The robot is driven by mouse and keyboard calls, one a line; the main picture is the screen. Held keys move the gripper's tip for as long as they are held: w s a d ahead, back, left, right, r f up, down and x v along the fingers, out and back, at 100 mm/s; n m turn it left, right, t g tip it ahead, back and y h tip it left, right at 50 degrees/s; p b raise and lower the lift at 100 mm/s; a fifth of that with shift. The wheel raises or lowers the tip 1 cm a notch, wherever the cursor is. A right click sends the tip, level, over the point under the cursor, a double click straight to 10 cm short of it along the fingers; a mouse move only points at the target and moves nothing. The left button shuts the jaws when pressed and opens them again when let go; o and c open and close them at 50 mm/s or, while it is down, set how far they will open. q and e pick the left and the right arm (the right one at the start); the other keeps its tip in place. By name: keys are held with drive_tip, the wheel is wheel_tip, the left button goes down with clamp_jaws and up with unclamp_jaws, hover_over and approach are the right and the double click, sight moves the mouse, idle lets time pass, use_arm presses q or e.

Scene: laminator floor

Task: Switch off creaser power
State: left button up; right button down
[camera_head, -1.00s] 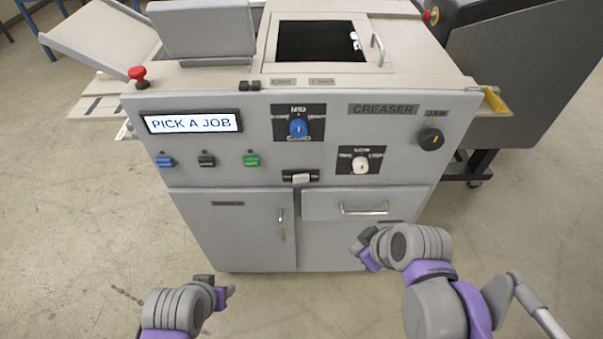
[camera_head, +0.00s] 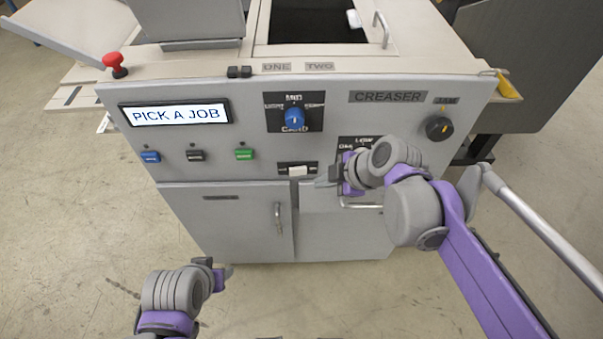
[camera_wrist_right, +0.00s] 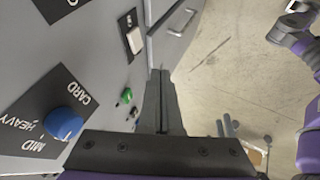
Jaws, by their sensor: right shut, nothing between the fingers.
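The grey creaser (camera_head: 250,190) fills the middle of the head view, its display (camera_head: 173,113) reading PICK A JOB. A white rocker switch (camera_head: 298,171) on a dark plate sits low on the front panel; its label is too small to read. It also shows in the right wrist view (camera_wrist_right: 134,40). My right gripper (camera_head: 322,182) is shut and empty, just right of and slightly below the rocker, apparently apart from it. In the right wrist view its fingers (camera_wrist_right: 160,75) point along the panel. My left gripper (camera_head: 227,272) hangs low in front of the cabinet, its jaws unclear.
A blue knob (camera_head: 294,119), a black JAM knob (camera_head: 439,127), and blue, black and green buttons (camera_head: 244,154) are on the panel. A red mushroom button (camera_head: 115,63) stands on the top left. My right wrist covers most of another dial. Door and drawer handles protrude below.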

drive_tip(key=b, duration=0.1)
approach(299, 175)
drive_tip(key=s+a+f, duration=0.2)
drive_tip(key=a+f, duration=0.2)
use_arm(q)
drive_tip(key=shift+f, duration=0.6)
use_arm(e)
drive_tip(key=shift+w+a+f, duration=0.15)
drive_tip(key=shift+w, duration=1.6)
